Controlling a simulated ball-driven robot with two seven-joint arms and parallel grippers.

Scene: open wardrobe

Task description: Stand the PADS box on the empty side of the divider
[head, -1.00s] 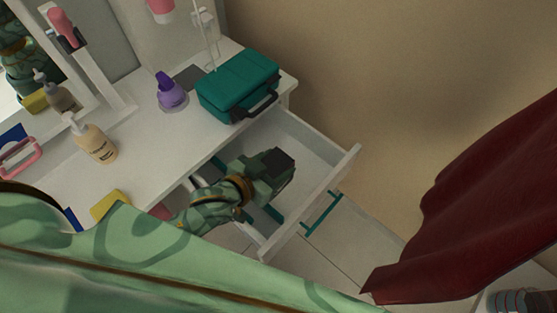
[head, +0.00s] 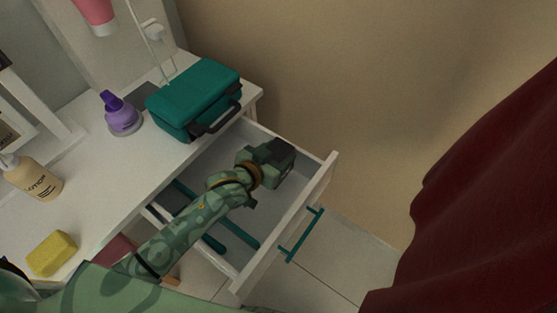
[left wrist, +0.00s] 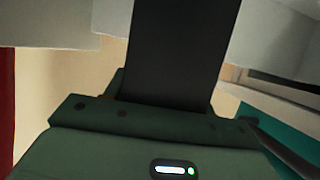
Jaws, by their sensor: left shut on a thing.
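My left gripper (head: 272,158) is inside the open drawer (head: 318,190), near its right side wall and front. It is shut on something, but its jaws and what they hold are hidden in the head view. In the left wrist view a dark finger (left wrist: 180,50) rises from the green gripper body, with pale white surfaces (left wrist: 45,25) behind it on both sides. I cannot tell whether these belong to the drawer or a held thing. Teal strips (head: 235,228) show in the drawer below my forearm. I cannot make out the PADS box or its lettering. My right gripper is not in view.
A teal case (head: 195,95) with a dark handle stands on the white tabletop (head: 110,165) by the drawer. A purple bottle (head: 121,115), a pump bottle (head: 33,178) and a yellow sponge (head: 52,253) also stand there. A dark red curtain (head: 480,190) hangs at right.

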